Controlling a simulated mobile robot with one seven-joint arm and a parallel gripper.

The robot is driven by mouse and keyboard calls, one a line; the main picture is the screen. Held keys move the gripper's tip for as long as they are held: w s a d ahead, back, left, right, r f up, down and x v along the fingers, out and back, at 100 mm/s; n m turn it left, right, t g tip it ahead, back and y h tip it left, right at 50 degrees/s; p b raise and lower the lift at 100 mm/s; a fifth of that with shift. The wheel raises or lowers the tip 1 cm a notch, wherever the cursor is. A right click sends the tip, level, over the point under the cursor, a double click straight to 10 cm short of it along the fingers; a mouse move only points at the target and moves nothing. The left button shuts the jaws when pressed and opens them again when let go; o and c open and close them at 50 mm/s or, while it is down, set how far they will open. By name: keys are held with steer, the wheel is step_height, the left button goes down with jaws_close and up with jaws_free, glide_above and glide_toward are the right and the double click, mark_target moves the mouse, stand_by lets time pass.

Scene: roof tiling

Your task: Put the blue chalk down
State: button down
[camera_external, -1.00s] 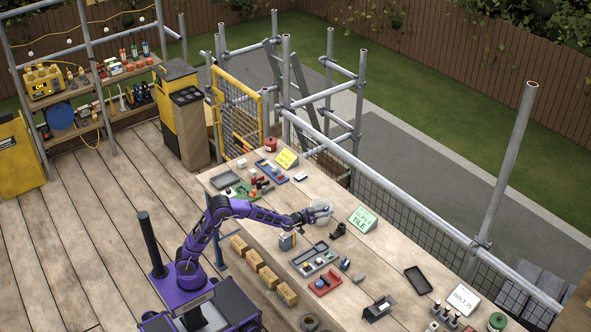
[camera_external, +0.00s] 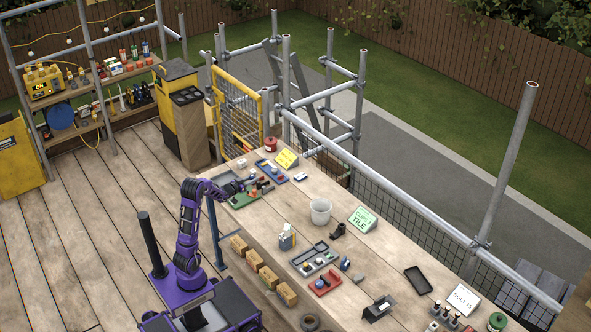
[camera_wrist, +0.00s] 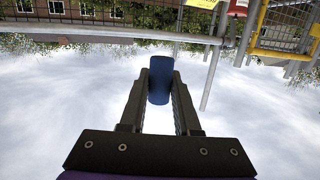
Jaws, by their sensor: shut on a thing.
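The blue chalk (camera_wrist: 159,85) is held upright in the picture between the two dark fingers of my gripper (camera_wrist: 160,98) in the wrist view. The chalk is too small to make out there. I cannot tell how high my gripper is above the tray.
A blue tray (camera_external: 272,173) with small items lies just right of my gripper. A yellow sign (camera_external: 286,159) and a red tin (camera_external: 270,145) stand behind it. Bare wood lies between the cup and the green tray.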

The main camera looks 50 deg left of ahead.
mark_target(249, 213)
steer(key=s+f, duration=0.1)
steer(key=f, duration=0.6)
steer(key=a+f+b, duration=0.1)
steer(key=f, duration=0.6)
steer(key=s+a+f, duration=0.1)
steer(key=f, duration=0.6)
steer(key=shift+s+a+f+b, duration=0.15)
steer(key=shift+s+f+b, duration=0.1)
steer(key=shift+s+b, duration=0.1)
steer(key=shift+f, duration=0.2)
steer(key=c, duration=0.6)
jaws_free()
steer(key=shift+r, duration=0.35)
steer(key=v, duration=1.2)
steer(key=shift+f, duration=0.2)
